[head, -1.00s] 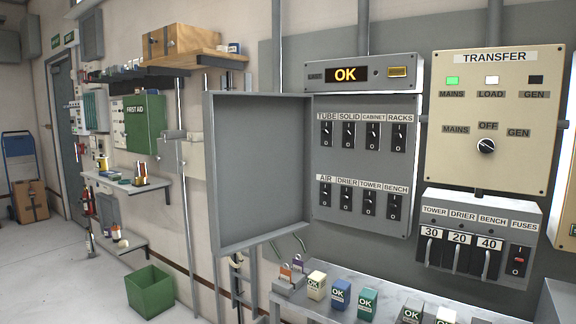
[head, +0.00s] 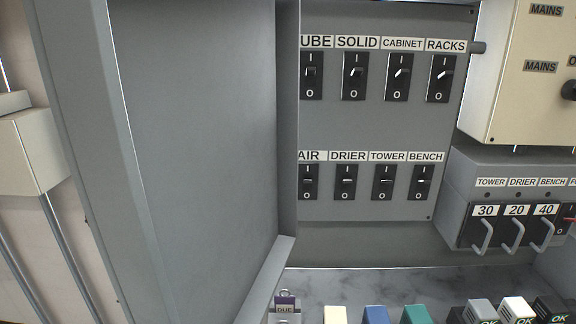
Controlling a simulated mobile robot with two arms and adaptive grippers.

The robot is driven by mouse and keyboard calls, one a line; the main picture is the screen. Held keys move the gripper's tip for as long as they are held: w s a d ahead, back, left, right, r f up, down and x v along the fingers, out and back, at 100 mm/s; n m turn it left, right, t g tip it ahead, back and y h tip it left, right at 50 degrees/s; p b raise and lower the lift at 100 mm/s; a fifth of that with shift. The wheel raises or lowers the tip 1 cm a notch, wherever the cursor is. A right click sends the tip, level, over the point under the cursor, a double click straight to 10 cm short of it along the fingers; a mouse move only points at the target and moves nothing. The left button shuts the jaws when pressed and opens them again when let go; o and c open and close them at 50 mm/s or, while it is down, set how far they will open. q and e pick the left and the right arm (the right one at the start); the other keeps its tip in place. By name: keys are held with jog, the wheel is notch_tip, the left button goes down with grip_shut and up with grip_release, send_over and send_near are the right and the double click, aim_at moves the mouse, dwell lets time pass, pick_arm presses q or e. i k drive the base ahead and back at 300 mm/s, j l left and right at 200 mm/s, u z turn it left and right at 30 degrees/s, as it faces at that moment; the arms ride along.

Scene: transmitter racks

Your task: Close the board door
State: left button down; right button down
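The board door (head: 200,120) is a grey panel with a raised rim, hinged at the left side of the board. It stands open and fills the left part of the head view. The board (head: 385,125) shows two rows of black switches, labelled SOLID, CABINET and RACKS above, and DRIER, TOWER and BENCH below. The door's edge hides part of the TUBE and AIR labels. Neither of my grippers is in view.
A fuse unit (head: 502,172) with grey handles and the cream transfer panel (head: 525,95) are at the right. A marble-like shelf (head: 400,283) below holds several coloured blocks and a small tagged item (head: 285,304). A pale box (head: 28,150) is on the wall left of the door.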

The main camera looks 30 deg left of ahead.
aim_at(178, 121)
jog(key=j, duration=1.55)
